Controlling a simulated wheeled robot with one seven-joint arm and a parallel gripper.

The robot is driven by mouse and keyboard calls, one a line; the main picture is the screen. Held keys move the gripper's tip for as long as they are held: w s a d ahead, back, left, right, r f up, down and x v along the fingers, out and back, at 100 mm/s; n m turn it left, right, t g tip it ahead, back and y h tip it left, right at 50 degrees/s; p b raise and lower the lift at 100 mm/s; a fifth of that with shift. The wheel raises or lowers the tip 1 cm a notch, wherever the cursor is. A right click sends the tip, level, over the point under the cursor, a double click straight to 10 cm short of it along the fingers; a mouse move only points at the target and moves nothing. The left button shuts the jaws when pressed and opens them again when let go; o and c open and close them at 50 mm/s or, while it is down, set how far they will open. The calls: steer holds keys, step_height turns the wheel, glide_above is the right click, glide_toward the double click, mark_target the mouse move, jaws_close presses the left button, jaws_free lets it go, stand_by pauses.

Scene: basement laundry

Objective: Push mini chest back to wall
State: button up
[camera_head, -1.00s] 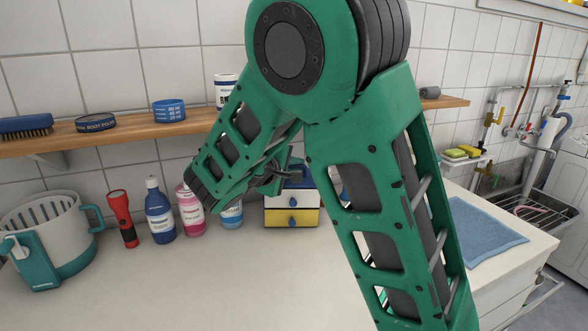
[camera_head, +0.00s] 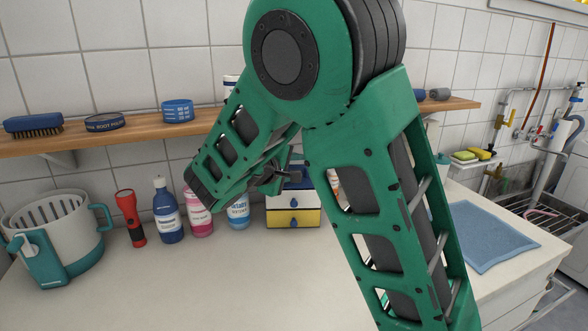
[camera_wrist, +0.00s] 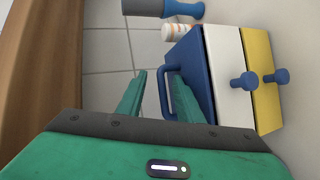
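The mini chest (camera_head: 308,218) stands on the counter near the tiled wall, partly behind my gripper. It has a white drawer above a yellow one, blue knobs and a blue top. In the wrist view the chest (camera_wrist: 228,75) lies sideways, with its blue loop handle (camera_wrist: 168,94) by my fingers. My gripper (camera_wrist: 158,75) has its two green fingers apart, with the right finger overlapping the handle and blue top. Whether it touches them is unclear. My gripper also shows in the head view (camera_head: 283,178). The chest's back and its gap to the wall are hidden.
A light blue bottle (camera_head: 238,212), pink bottle (camera_head: 200,218), dark blue bottle (camera_head: 167,215) and red flashlight (camera_head: 130,218) stand left of the chest. A wooden shelf (camera_head: 130,130) runs above. A white basket (camera_head: 55,235) is far left. The front counter is clear.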

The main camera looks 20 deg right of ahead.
steer(key=v, duration=1)
steer(key=shift+a, duration=0.35)
steer(key=shift+s, duration=0.15)
